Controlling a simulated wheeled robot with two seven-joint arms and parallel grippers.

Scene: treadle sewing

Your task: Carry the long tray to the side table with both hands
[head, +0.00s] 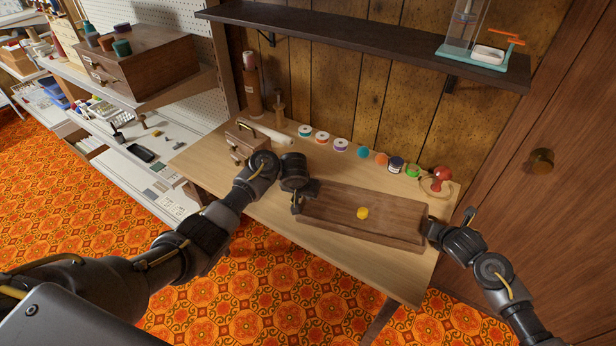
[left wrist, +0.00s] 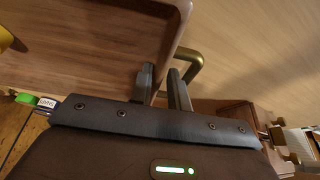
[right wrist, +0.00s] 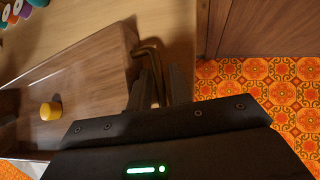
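The long wooden tray (head: 340,222) lies on the wooden table, with a brass handle at each end. A small yellow round object (head: 362,213) sits inside it and also shows in the right wrist view (right wrist: 50,111). My left gripper (head: 297,203) is at the tray's left end; in the left wrist view its fingers (left wrist: 161,88) are a little apart beside the brass handle (left wrist: 193,62). My right gripper (head: 430,228) is at the right end; its fingers (right wrist: 158,88) are apart, with the other brass handle (right wrist: 149,47) running down between them.
Spools and jars (head: 341,145) line the table's back, with a red object (head: 437,177) near the back right corner. A small drawer box (head: 240,139) stands at the back left. A dark shelf (head: 370,42) hangs above. A white shelf unit (head: 135,150) stands left; a wooden door (head: 560,200) is right.

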